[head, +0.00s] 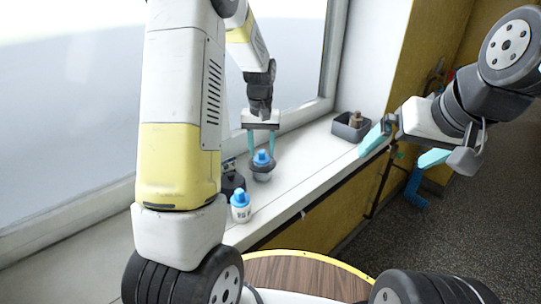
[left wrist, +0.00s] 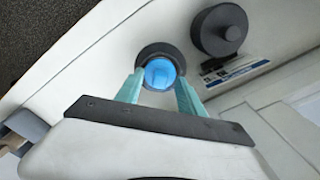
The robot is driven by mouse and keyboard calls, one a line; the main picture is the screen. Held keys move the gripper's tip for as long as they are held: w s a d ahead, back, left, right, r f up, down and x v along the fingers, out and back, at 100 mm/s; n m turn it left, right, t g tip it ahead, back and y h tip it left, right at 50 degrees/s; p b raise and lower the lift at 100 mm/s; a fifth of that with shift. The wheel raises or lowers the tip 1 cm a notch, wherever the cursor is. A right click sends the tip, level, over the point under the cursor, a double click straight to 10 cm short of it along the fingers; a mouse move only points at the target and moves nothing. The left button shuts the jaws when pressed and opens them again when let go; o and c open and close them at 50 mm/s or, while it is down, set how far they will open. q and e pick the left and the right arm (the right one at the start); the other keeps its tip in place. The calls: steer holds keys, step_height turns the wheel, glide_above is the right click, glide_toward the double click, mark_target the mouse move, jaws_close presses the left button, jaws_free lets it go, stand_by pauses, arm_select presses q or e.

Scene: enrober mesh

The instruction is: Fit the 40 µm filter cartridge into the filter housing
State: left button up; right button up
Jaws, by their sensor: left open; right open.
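A blue-topped piece (head: 262,157) sits upright in a grey round holder (head: 262,176) on the white sill. My left gripper (head: 261,148) is open above it, its teal fingers on either side of the blue top. In the left wrist view the blue top (left wrist: 160,73) shows inside the dark ring of the holder (left wrist: 147,50), between the fingertips; I cannot tell if they touch. A white, blue-capped cartridge (head: 240,212) with a small, unreadable mark stands nearer on the sill. A dark round housing (head: 232,183) stands behind it. My right gripper (head: 408,153) is open and empty, right of the sill.
A grey bin (head: 345,131) holding a brown item (head: 355,119) stands at the sill's far end, near my right gripper. A printed label (left wrist: 235,72) lies beside the dark cylinder (left wrist: 219,30). The window frame (head: 318,105) borders the sill behind. The sill's front edge drops to the floor.

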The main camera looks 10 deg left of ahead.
arm_select(q)
steer(key=shift+s+f, duration=0.1)
steer(key=shift+f, duration=0.35)
steer(key=shift+c, duration=0.4)
steer(key=shift+s+d+f, duration=0.1)
jaws_close()
steer(key=shift+a, duration=0.2)
stand_by(0.4)
